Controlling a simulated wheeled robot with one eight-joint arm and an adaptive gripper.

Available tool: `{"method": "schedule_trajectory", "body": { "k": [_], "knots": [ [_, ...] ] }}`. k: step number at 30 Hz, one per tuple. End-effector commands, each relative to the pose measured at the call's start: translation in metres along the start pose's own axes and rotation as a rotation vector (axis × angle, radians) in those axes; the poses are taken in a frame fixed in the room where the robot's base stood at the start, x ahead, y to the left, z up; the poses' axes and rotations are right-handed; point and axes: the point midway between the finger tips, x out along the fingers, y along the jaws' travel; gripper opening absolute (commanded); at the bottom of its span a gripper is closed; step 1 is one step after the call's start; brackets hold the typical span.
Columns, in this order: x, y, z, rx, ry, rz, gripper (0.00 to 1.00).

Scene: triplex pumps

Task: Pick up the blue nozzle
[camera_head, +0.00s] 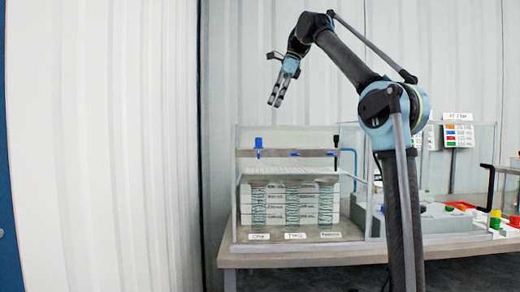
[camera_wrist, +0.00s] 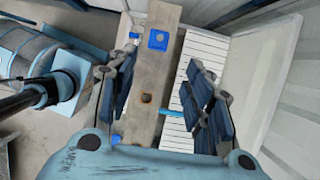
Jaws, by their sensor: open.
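The blue nozzle (camera_head: 258,143) stands upright at the left end of a brown rail (camera_head: 280,153) in the head view. My gripper (camera_head: 275,103) is open and empty, above the rail and a little right of the nozzle, with its fingers pointing down. In the wrist view the open fingers (camera_wrist: 158,80) lie on either side of the rail (camera_wrist: 148,75), which has a round hole between them. A blue square piece (camera_wrist: 158,39) sits on the rail beyond the fingertips; I cannot tell whether it is the nozzle.
A clear-walled case below the rail holds stacked white blocks (camera_head: 266,198) with labels in front. A black upright piece (camera_head: 336,142) stands at the rail's right end. A colour chart (camera_head: 458,132) and red, yellow and green parts are farther right. Space above the rail is free.

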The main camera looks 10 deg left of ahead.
Motion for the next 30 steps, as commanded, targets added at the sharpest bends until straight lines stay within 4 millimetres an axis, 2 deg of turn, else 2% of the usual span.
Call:
{"method": "schedule_trajectory", "body": {
  "k": [19, 30],
  "knots": [
    [0.091, -0.001, -0.004, 0.003, 0.0, -0.003, 0.47],
    [0.118, -0.001, -0.002, 0.002, 0.0, -0.003, 0.47]
  ]
}}
